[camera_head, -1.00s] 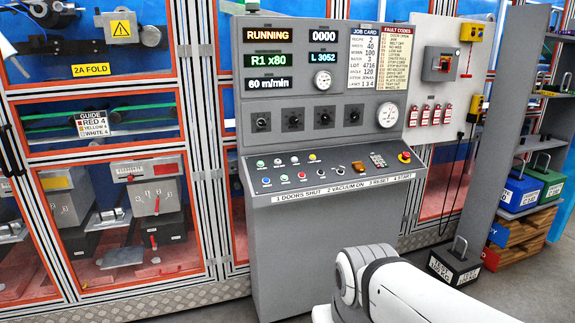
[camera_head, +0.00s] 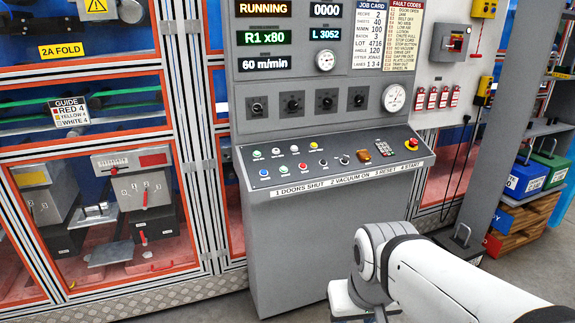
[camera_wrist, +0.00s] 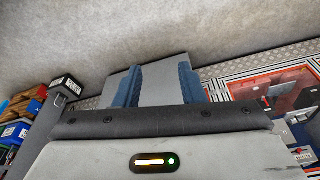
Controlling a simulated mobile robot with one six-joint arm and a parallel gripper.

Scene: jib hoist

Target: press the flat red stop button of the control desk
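The grey control desk (camera_head: 320,240) stands ahead in the head view, its sloped top carrying two rows of small buttons. A small red button (camera_head: 302,167) sits in the front row, between a green one and a dark one. A raised red mushroom button on a yellow base (camera_head: 411,144) is at the desk's right end. My gripper (camera_wrist: 157,80) shows in the wrist view with its two blue fingers apart and nothing held. A grey surface, seemingly the desk, shows behind the fingers. The gripper is hidden in the head view; my white arm is low, right of the desk front.
A grey post (camera_head: 495,130) and shelves with coloured weights (camera_head: 525,180) stand at right. Orange-framed machine doors (camera_head: 110,160) are at left. Grey floor is open in front.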

